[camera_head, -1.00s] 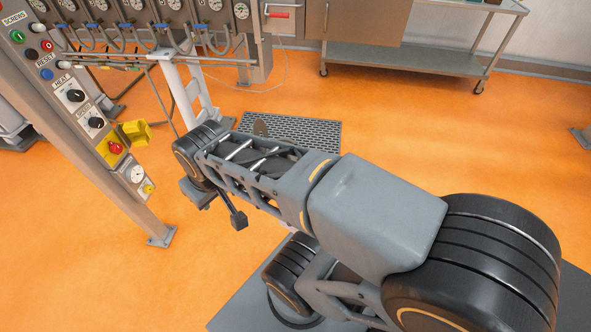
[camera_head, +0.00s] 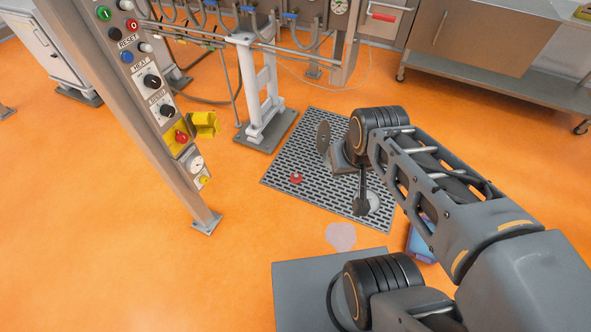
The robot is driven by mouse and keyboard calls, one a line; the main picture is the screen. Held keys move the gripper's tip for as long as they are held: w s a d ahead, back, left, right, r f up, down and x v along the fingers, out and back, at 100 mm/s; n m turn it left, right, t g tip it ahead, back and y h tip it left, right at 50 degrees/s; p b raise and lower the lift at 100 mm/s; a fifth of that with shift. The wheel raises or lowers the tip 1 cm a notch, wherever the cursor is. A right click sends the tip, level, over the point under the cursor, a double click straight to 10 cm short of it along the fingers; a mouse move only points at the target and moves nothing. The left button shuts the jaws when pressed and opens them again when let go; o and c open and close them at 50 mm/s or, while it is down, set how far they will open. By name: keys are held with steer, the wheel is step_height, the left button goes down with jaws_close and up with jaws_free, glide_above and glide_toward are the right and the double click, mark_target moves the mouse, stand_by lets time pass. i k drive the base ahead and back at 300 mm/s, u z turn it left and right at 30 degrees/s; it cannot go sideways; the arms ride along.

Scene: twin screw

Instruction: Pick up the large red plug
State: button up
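A small red piece (camera_head: 297,178), which looks like the red plug, lies on the dark floor grate in the camera_head view, left of my arm's end. It is too small to tell its exact shape. My gripper (camera_head: 342,158) is at the far end of my arm over the grate, to the right of the red piece and apart from it. I see nothing held.
A control post (camera_head: 150,110) stands left, a white stand (camera_head: 263,95) behind. A blue box (camera_head: 421,241) is partly behind my arm. A pale patch (camera_head: 340,236) marks the orange floor.

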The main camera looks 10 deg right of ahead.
mark_target(297, 179)
steer(key=i, duration=1.8)
steer(key=u, duration=0.5)
